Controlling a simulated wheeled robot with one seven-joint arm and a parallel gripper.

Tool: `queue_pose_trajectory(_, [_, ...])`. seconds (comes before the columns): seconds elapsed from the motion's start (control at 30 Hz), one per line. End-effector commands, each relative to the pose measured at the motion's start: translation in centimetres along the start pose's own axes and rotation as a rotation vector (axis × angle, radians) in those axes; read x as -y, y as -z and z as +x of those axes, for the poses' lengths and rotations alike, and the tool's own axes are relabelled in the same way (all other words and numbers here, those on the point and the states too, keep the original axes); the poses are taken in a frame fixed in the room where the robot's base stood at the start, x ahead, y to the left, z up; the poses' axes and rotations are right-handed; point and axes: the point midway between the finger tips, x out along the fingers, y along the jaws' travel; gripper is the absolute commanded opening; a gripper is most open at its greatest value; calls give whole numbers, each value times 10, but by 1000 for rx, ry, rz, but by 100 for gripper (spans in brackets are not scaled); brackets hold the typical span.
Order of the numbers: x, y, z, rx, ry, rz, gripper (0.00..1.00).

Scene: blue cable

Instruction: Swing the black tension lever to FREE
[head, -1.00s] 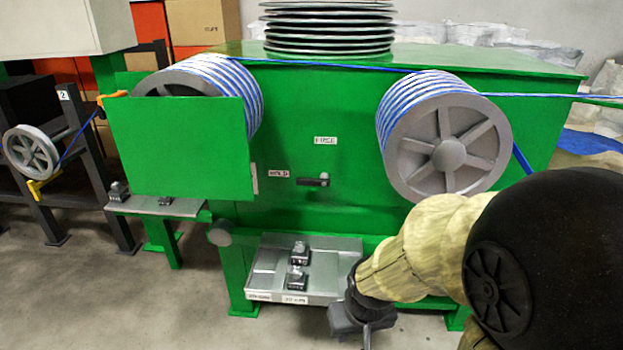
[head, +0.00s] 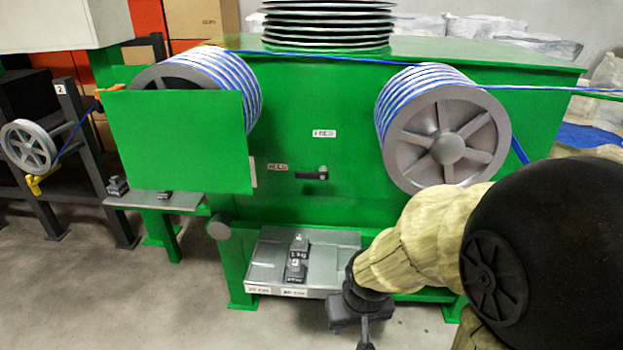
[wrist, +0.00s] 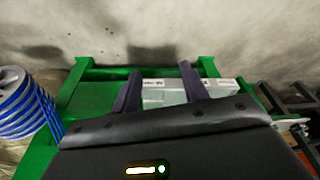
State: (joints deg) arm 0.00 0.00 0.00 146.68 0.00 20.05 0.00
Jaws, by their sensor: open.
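The black tension lever (head: 309,176) is on the green machine's front panel, between the two cable wheels. Its handle points left toward the HOLD label (head: 277,167) from a round grey pivot at its right end. The FREE label (head: 324,133) is above the pivot. My gripper (head: 364,334) is low in the head view, below and right of the lever and well apart from it. In the wrist view my gripper (wrist: 159,80) shows two dark fingers spread apart with nothing held between them. The lever is not visible in the wrist view.
Blue cable wraps the right wheel (head: 448,148) and the left one, partly behind a green guard plate (head: 180,140). The floor in front is clear.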

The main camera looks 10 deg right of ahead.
Motion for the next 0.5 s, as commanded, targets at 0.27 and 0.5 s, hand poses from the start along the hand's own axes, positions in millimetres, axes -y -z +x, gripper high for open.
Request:
queue_pose_trajectory(0.27, [-6,5,5,69,-34,-73,0])
queue_pose_trajectory(0.5, [-30,18,20,238,-154,-267,0])
